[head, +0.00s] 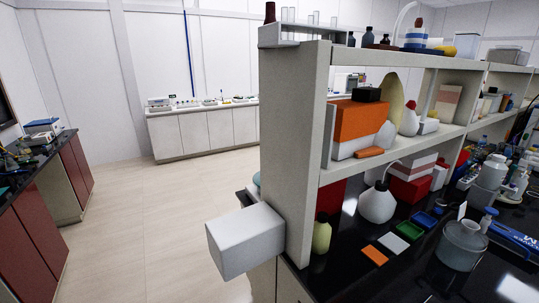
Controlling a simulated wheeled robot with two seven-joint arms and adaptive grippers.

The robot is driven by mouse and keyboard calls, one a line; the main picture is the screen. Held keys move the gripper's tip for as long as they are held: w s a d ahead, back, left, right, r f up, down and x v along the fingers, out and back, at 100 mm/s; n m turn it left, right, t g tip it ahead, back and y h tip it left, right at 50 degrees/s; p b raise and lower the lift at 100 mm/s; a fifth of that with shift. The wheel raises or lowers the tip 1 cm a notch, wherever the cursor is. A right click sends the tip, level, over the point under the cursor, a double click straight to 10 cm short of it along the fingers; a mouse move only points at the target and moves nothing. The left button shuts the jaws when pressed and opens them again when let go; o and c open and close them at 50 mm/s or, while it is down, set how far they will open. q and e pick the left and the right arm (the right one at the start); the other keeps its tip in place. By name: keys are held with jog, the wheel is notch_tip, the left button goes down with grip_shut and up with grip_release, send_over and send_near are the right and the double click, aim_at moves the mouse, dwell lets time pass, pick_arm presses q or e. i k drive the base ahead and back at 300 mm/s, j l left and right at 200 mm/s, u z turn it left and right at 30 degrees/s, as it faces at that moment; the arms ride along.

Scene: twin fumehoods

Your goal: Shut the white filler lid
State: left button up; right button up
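I cannot make out a white filler lid in the head view. A white box-shaped thing (245,240) sticks out to the left from the near end of the shelf unit; no lid or opening can be told on it. A white round-bodied bottle (377,204) stands on the black bench under the shelf, with a thin tube at its top. Neither of my grippers shows.
A shelf unit (291,150) with bottles and boxes rises from a crowded black bench (405,273) on the right. A dark-topped bench with red doors (30,225) stands at left, a white cabinet row (205,130) at the back. Open floor (150,220) lies between.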

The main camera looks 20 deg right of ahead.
aim_at(460, 213)
jog(key=i+z, duration=0.4)
jog(key=i+j+z, duration=0.15)
jog(key=i+z, duration=0.25)
jog(key=i+j+z, duration=0.2)
jog(key=z, duration=0.2)
jog(key=i+j, duration=0.05)
